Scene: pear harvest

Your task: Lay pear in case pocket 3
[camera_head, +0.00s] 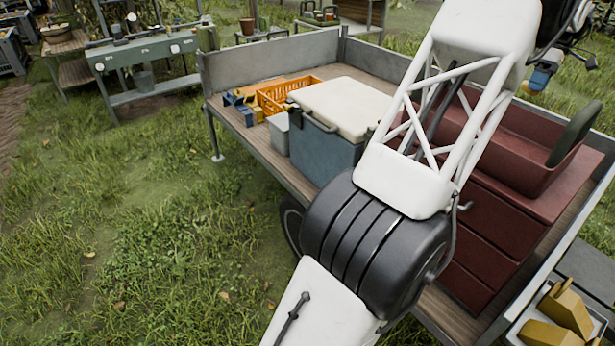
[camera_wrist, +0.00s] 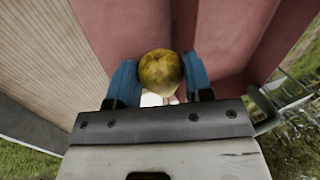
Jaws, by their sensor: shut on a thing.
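In the wrist view a yellow-brown pear (camera_wrist: 160,72) sits between the two blue fingers of my gripper (camera_wrist: 160,84). The fingers are shut on it, one at each side. Neither view clearly shows a case with numbered pockets, so I cannot tell pocket 3. A small pale patch shows just below the pear in the wrist view, mostly hidden.
A red drawer cabinet (camera_head: 490,262) stands on the trailer bed with a red open bin (camera_head: 510,150) on top. A blue cooler with a white lid (camera_head: 340,108) and an orange crate (camera_head: 285,95) stand left. A white tray with yellow blocks (camera_head: 565,308) is at lower right.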

